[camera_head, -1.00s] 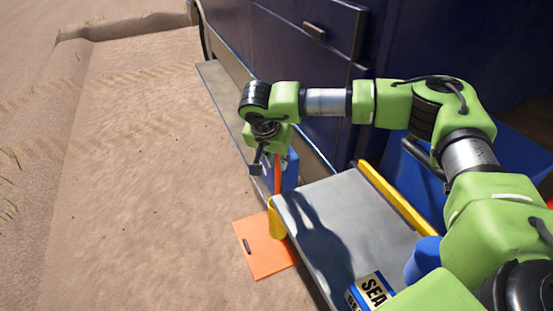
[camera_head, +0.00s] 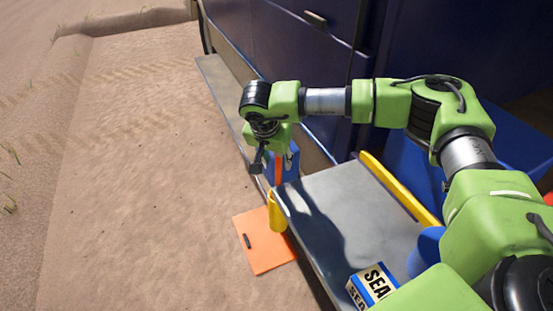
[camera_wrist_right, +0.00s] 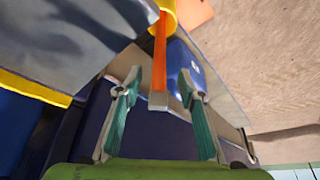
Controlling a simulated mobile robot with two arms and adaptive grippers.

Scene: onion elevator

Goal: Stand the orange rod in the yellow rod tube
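The orange rod (camera_head: 278,170) stands roughly upright below my right gripper (camera_head: 272,163), with its lower end at the mouth of the yellow rod tube (camera_head: 277,213). The tube sits at the outer edge of the grey platform. In the right wrist view the rod (camera_wrist_right: 159,60) runs from the yellow tube (camera_wrist_right: 168,14) to a grey tip between my right gripper's fingers (camera_wrist_right: 160,88). The two fingers are spread, with a gap on each side of the rod. How deep the rod sits in the tube is hidden. My left gripper is out of view.
The grey platform (camera_head: 335,205) has a yellow rail (camera_head: 400,188) and a blue-and-white box (camera_head: 372,287). A blue object (camera_head: 292,165) stands close behind the rod. An orange plate (camera_head: 262,255) lies on the sand. Dark blue cabinets rise behind. Open sand is at left.

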